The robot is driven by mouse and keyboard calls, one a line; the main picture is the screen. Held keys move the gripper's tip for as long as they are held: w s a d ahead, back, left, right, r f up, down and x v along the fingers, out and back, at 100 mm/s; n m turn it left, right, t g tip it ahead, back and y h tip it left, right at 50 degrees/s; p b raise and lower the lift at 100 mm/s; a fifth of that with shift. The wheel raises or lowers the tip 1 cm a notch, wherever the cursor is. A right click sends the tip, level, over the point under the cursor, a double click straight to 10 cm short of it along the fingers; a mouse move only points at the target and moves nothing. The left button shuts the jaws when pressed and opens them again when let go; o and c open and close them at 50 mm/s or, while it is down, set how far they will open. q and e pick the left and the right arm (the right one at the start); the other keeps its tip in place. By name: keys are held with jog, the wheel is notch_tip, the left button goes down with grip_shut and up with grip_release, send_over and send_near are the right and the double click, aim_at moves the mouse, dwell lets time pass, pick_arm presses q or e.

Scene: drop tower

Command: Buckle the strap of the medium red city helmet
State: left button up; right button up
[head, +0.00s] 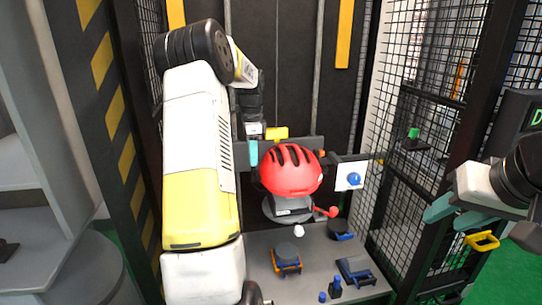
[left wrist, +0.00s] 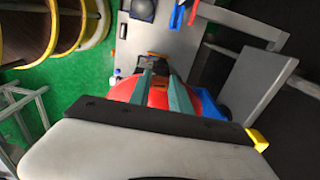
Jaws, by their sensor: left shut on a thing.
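The red helmet (head: 289,172) with black vents sits on a grey stand (head: 290,209) inside the tower. My left gripper (head: 252,155) is at the helmet's left side in the head view, partly hidden by my arm. In the left wrist view, its two teal fingers (left wrist: 162,92) are closed about part of the red helmet (left wrist: 157,98). Which part they hold is hard to tell. The strap and buckle are not clearly visible. My right gripper (head: 452,214) is open and empty, well to the right, outside the mesh.
A grey bench (head: 313,257) bears an orange-and-blue device (head: 285,258), a dark blue device (head: 355,270) and small blue bottles (head: 335,285). A white panel with a blue knob (head: 353,179) stands right of the helmet. Mesh walls (head: 427,130) and striped posts (head: 104,70) bound the space.

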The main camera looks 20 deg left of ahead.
pick_arm(q)
jog(key=shift+f, duration=0.55)
jog(key=shift+f, duration=1.1)
jog(key=shift+f, duration=0.25)
jog(key=o, duration=1.1)
jog(key=shift+c, duration=0.2)
notch_tip(320, 180, up, 8)
jog(key=shift+f, duration=0.1)
